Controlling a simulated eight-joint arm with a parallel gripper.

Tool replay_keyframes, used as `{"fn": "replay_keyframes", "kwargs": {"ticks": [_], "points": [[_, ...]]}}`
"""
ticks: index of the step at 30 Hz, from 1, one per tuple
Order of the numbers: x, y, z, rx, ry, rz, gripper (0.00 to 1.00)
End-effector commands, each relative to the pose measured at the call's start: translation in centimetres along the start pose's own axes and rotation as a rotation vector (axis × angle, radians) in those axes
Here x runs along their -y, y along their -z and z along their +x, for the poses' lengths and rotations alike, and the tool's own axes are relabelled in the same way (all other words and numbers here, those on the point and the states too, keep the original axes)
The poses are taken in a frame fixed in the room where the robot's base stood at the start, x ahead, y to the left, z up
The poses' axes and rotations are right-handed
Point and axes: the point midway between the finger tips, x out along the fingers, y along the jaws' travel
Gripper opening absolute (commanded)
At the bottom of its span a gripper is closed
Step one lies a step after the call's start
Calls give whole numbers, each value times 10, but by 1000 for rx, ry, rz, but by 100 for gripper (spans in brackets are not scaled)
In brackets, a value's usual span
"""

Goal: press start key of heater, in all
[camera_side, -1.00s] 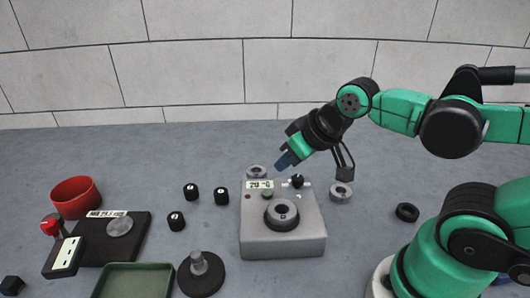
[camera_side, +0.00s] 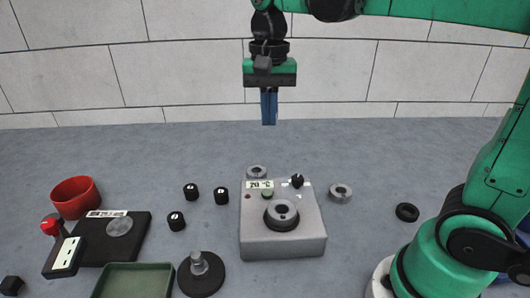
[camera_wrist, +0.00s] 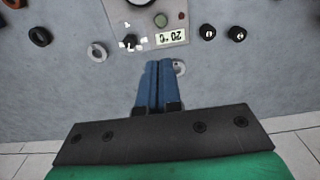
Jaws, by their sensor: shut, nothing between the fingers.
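The heater (camera_side: 283,244) is a grey box near the middle of the table in the side view. Its top has a small display (camera_side: 260,184) reading about 20 °C, a green button (camera_side: 267,193), a dark red spot (camera_side: 248,197) and a black knob (camera_side: 297,181). A dark ring-shaped part (camera_side: 282,214) sits on its top. In the wrist view, the display (camera_wrist: 171,38), green button (camera_wrist: 160,20) and knob (camera_wrist: 130,42) show at the top. My gripper (camera_side: 269,122) points straight down, high above the table and apart from the heater. Its blue fingers (camera_wrist: 158,64) are shut and empty.
Grey rings (camera_side: 340,193) (camera_side: 257,171) and a black ring (camera_side: 407,212) lie around the heater. Several small black weights (camera_side: 191,190) stand to its left. Further left are a red bowl (camera_side: 76,197), a black scale (camera_side: 97,245), a green tray (camera_side: 134,266) and a black stand (camera_side: 201,279).

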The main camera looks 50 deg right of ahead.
Motion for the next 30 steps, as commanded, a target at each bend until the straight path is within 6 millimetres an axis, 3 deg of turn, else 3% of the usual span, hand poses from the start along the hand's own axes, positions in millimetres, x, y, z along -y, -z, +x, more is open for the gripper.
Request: {"fn": "replay_keyframes", "kwargs": {"ticks": [8,13,30], "points": [[0,0,1,-1,1,-1,0],[0,0,14,-2,2,-2,0],[0,0,113,-2,2,-3,0]]}}
